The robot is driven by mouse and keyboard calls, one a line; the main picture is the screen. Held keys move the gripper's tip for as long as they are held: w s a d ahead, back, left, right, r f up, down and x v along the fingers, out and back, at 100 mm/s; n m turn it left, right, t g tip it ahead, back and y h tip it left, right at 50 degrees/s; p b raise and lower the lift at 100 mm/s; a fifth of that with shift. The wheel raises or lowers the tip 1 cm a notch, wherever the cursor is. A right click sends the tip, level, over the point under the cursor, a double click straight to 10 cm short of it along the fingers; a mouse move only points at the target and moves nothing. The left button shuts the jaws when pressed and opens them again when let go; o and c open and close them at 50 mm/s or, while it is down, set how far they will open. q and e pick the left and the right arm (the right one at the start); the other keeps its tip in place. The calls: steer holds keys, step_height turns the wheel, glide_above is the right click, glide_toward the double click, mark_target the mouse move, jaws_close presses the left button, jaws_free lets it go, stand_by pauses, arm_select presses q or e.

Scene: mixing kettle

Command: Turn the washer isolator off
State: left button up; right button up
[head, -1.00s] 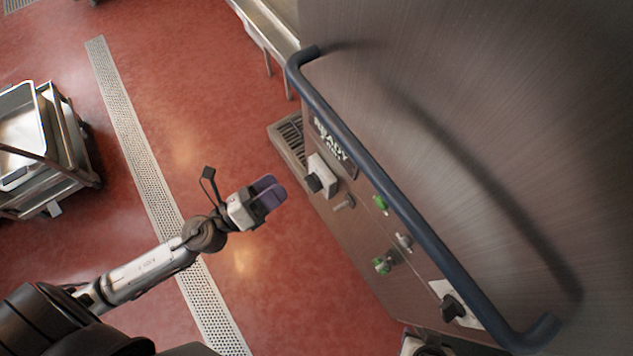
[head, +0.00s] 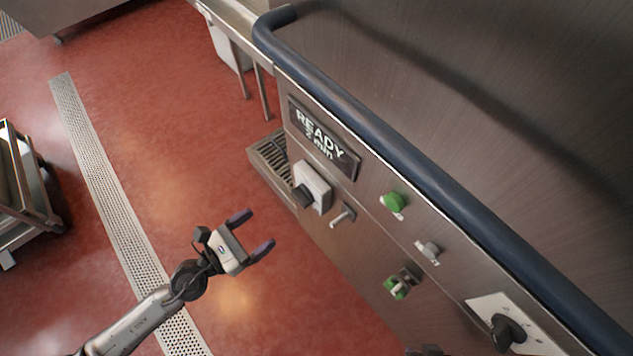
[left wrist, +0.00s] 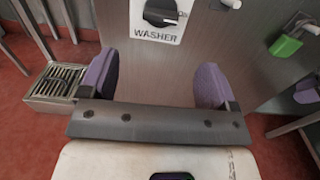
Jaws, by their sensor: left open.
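The washer isolator is a white plate (left wrist: 143,27) marked WASHER with a black rotary knob (left wrist: 160,12), at the top of the left wrist view. A white mark on the knob points to the right. In the head view I take the white box (head: 316,183) with a black knob (head: 302,196), below the READY display, to be the same isolator. My left gripper (head: 252,232) is open and empty, left of and below the box, with a gap between. In the left wrist view its purple fingers (left wrist: 156,78) are spread below the plate.
A blue handrail (head: 400,160) runs across the steel panel. Nearby are a small lever (head: 342,215), a green button (head: 394,203), a green padlock (head: 396,289) and another black rotary knob (head: 508,332). A floor grate (head: 268,160) lies behind. The red floor (head: 180,180) is open.

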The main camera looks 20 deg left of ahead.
mark_target(297, 201)
arm_select(q)
steer(key=p+x, duration=0.3)
steer(key=x, duration=0.8)
steer(key=shift+w+d+p, duration=0.1)
steer(key=shift+p, duration=0.2)
steer(key=shift+w+d, duration=0.2)
steer(key=shift+w, duration=0.1)
steer(key=shift+c, duration=0.3)
